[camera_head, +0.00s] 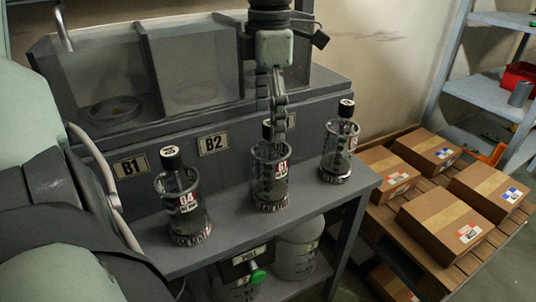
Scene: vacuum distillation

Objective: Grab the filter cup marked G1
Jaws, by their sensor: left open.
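The filter cup marked G1 (270,188) stands upright in the middle of the grey bench shelf, its red label facing me. It is a clear glass vessel with a dark top. My left gripper (278,122) points down from above, directly in front of the G1 cup's top in the picture, and hides part of it. It is open, seen nearly edge-on; I cannot tell whether a finger touches the cup. The filter cup marked G4 (183,205) stands to the left. A third cup (339,150) stands to the right; its marking is not readable. My right gripper is not in view.
Behind the cups is a grey bench (190,168) with bays labelled B1 (131,167) and B2 (213,144). White containers (295,255) sit below the shelf. Cardboard boxes (440,225) lie on a pallet at right. The shelf between cups is clear.

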